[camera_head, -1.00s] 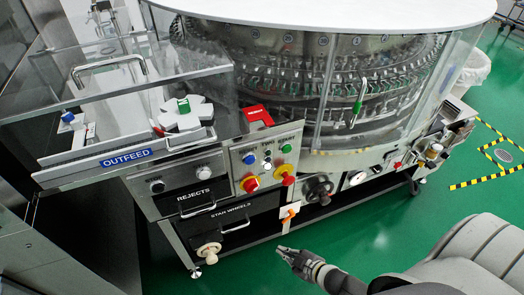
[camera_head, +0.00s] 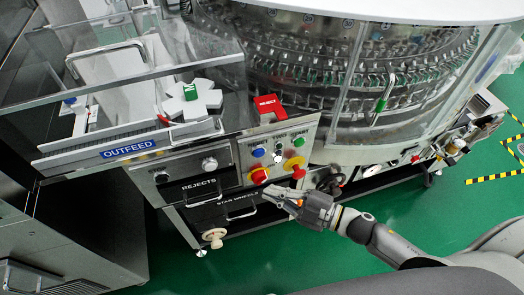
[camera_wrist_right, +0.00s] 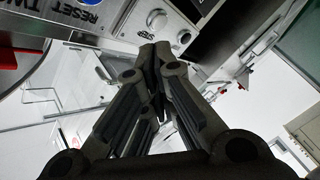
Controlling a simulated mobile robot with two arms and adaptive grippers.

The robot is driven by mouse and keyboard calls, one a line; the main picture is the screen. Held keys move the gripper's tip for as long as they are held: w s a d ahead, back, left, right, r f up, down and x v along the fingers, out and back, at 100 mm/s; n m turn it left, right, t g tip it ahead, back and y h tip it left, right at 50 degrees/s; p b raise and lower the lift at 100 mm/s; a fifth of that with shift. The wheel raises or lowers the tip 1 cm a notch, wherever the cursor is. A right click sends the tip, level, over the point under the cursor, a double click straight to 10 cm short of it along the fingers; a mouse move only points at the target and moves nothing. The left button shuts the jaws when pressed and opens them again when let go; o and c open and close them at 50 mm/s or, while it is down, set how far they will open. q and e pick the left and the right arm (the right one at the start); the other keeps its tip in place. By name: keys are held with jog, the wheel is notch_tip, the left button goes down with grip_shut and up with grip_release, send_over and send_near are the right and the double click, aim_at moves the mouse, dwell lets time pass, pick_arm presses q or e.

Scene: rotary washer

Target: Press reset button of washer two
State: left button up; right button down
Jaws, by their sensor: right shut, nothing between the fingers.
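The washer's grey control panel (camera_head: 277,150) faces me near the middle of the head view. Its blue button (camera_head: 258,152) is at the upper left of the panel. In the right wrist view part of a blue button (camera_wrist_right: 96,3) shows at the top edge, beside the word RESET and part of another word. My right gripper (camera_head: 268,192) is shut and empty, in front of and below the panel, its fingertips pointing left. The fingers (camera_wrist_right: 157,55) also show shut in the wrist view. The blue button is apart from the fingertips. My left gripper is out of view.
The REJECTS drawer (camera_head: 200,186) is to the left. A clear guard with a green-gripped handle (camera_head: 384,95) stands right of the panel. Green floor is open below.

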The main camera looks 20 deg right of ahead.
aim_at(259, 153)
jog(key=w+b, duration=0.1)
jog(key=w, duration=0.8)
jog(key=shift+a, duration=0.1)
dwell(0.7)
jog(key=shift+w, duration=0.15)
dwell(0.7)
jog(key=shift+w, duration=0.25)
